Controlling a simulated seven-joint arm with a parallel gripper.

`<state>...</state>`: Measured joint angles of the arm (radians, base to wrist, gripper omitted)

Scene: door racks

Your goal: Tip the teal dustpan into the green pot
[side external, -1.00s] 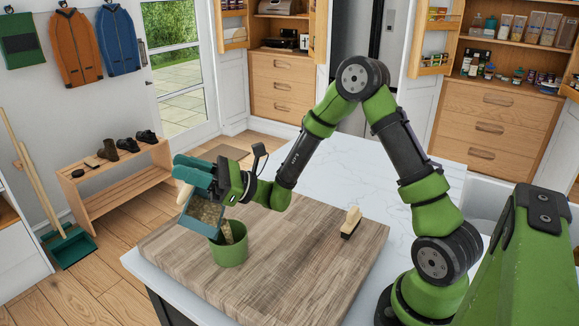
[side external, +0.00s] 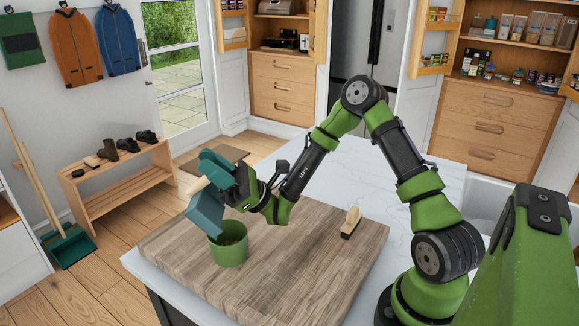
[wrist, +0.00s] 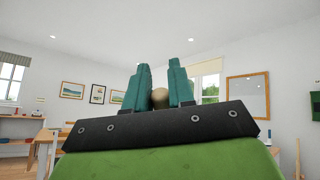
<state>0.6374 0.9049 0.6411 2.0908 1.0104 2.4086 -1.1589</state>
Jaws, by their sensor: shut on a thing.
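The teal dustpan (side external: 206,213) is tilted steeply in the side view, its pan hanging at the left rim of the green pot (side external: 229,252). I cannot tell whether it touches the rim. Its inner face is mostly turned from view, and I see no debris on it. In the wrist view the handle's round end (wrist: 160,98) sits between the fingers (wrist: 160,84).
A small brush (side external: 351,222) lies on the wooden board (side external: 295,262), right of the pot. The board rests on a white marble counter (side external: 425,170). Another teal dustpan (side external: 73,247) stands on the floor at left, beside a shoe bench (side external: 120,180).

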